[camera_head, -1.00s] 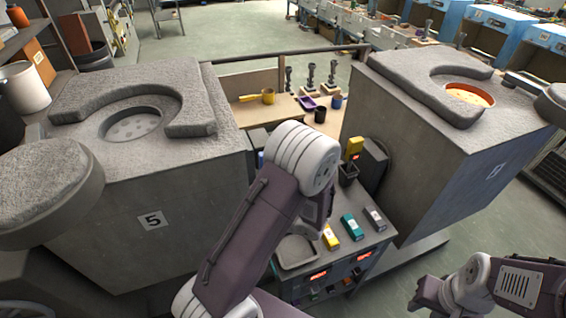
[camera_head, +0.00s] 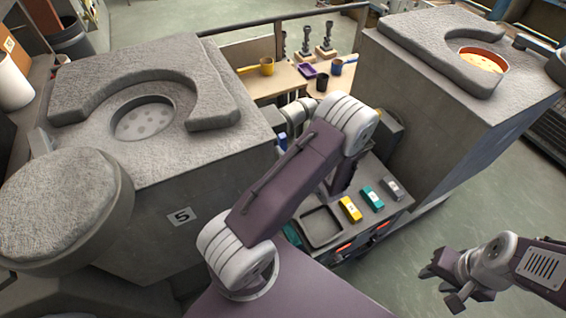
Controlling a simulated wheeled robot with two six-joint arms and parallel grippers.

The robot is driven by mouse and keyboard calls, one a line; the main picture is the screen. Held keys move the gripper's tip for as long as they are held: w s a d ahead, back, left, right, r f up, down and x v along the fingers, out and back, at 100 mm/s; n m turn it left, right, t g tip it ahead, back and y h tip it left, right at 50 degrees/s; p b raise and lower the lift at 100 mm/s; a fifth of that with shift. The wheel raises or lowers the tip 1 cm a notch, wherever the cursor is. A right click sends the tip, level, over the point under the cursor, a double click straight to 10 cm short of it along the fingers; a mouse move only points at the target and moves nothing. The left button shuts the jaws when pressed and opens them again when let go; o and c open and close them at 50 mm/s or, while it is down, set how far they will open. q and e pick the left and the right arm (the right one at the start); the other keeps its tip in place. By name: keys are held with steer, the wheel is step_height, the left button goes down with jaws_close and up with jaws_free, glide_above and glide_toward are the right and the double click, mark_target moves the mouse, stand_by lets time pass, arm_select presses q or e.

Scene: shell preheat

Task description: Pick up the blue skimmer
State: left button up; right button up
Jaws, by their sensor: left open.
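A small blue tool (camera_head: 336,67), which looks like the blue skimmer, lies on the wooden bench at the back, with a short tan handle to its right. My left arm crosses the middle of the view. Its pale wrist (camera_head: 298,113) shows behind the forearm, in front of the bench and to the lower left of the blue tool. My left gripper is open; its fingertips are mostly hidden. It is apart from the blue tool. My right gripper (camera_head: 446,281) hangs over clear floor at the lower right, with its finger gap unclear.
A yellow ladle (camera_head: 267,67), purple tray (camera_head: 307,70) and black cup (camera_head: 322,83) share the bench. Grey furnaces stand left (camera_head: 225,165) and right (camera_head: 450,120), leaving a narrow gap. A cart with an empty tray (camera_head: 321,227) and several coloured blocks stands between them.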

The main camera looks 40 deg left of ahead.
mark_target(284, 143)
arm_select(q)
steer(key=shift+x, duration=1.05)
steer(key=p+x, duration=0.2)
steer(key=x, duration=0.1)
steer(key=shift+w+a+f, duration=0.2)
steer(key=shift+w, duration=0.15)
steer(key=shift+w+a+f, duration=0.1)
steer(key=shift+a, duration=0.05)
steer(key=shift+a+f, duration=0.1)
steer(key=shift+a, duration=0.05)
arm_select(e)
steer(key=shift+w+a+r, duration=0.15)
steer(key=shift+a+r, duration=0.05)
steer(key=shift+r, duration=0.35)
steer(key=shift+w+a+r, duration=0.1)
steer(key=shift+a+r, duration=0.1)
steer(key=shift+r, duration=0.35)
arm_select(q)
jaws_close()
